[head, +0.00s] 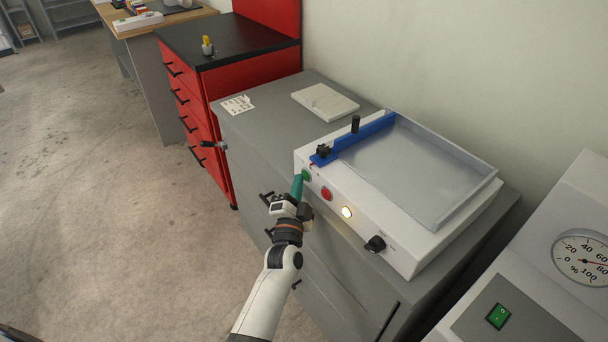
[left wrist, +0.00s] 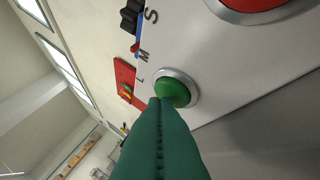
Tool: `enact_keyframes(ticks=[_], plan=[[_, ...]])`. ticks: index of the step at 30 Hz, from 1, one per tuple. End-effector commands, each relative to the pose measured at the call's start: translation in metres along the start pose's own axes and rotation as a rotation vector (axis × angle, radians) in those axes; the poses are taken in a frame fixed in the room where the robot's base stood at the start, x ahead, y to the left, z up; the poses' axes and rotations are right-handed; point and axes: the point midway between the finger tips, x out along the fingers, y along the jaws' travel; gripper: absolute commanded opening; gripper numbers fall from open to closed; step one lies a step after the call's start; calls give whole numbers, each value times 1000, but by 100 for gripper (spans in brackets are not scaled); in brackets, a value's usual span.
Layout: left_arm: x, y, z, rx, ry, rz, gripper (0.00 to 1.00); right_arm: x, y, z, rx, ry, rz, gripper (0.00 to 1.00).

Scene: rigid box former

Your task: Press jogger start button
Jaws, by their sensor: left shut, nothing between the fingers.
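The jogger (head: 410,264) is a white machine with a clear-walled tray and a blue bar, on a grey cabinet. Its green start button (head: 306,175) is at the left end of the front panel, beside a red button (head: 326,193). My left gripper (head: 298,181) is shut and empty, its green fingertips at the green button. In the left wrist view the fingertips (left wrist: 160,102) overlap the lower edge of the green button (left wrist: 174,92); whether they touch it or press it in, I cannot tell. My right gripper is in neither view.
A lit round lamp (head: 347,212) and a black knob (head: 375,244) are farther right on the panel. A paper stack (head: 325,102) lies on the grey cabinet (head: 262,128). A machine with a gauge (head: 585,258) stands at right. The floor at left is clear.

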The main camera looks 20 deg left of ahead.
Motion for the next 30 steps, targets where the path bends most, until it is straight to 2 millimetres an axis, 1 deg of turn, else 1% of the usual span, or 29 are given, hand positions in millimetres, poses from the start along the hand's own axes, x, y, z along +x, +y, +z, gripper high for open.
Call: enact_keyframes(ticks=[1, 4, 17, 24, 30], plan=[[-2, 3, 0, 2, 0, -1, 0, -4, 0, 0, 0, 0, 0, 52], [-6, 6, -3, 2, 0, -1, 0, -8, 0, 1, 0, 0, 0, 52], [-10, 8, -7, 2, 1, -1, 0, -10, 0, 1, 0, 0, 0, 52], [-25, 21, -17, 4, 0, -2, 0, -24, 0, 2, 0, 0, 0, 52], [-38, 29, -27, 2, 1, -2, 0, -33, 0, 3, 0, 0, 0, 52]])
